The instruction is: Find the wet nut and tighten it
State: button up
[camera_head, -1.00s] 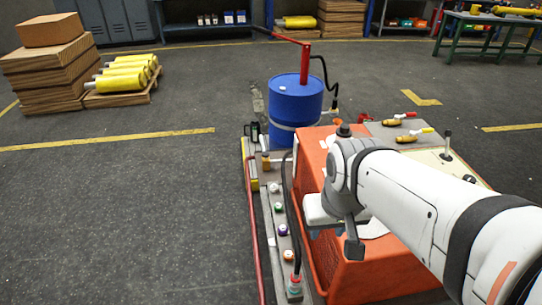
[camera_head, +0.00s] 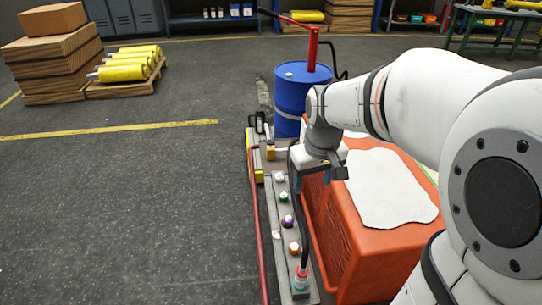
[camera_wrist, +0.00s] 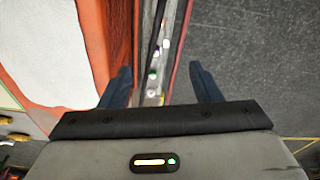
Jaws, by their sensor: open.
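Several round fittings sit in a row on a grey rail (camera_head: 269,220): a white one (camera_head: 279,177), a green one (camera_head: 284,197), a purple one (camera_head: 287,221) and an orange one (camera_head: 294,248). I cannot tell which is a wet nut; no wetness shows at this size. A black hose runs along the rail to a red and teal fitting (camera_head: 301,279) at the near end. My gripper (camera_wrist: 161,82) is open and empty, its two dark fingers apart. In the wrist view the rail shows beyond and between them, with small fittings on it. In the head view my arm's end is above the orange box's left edge.
An orange ribbed box (camera_head: 375,245) with a white sheet (camera_head: 390,188) on top stands right of the rail. A blue drum (camera_head: 298,90) stands behind. A red pipe (camera_head: 256,220) runs along the rail's left side.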

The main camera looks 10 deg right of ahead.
jog(key=w+f+n+b, duration=0.2)
jog(key=w+f+b, duration=0.6)
jog(key=w+f, duration=0.5)
jog(key=n+g+b, duration=0.2)
jog(key=n+b, duration=0.1)
jog(key=b, duration=0.6)
send_over(289, 219)
notch_tip(289, 219, down, 22)
jog(key=shift+r, duration=0.25)
notch_tip(289, 219, down, 8)
jog(key=shift+a+r+b, duration=0.1)
jog(key=shift+b, duration=1.05)
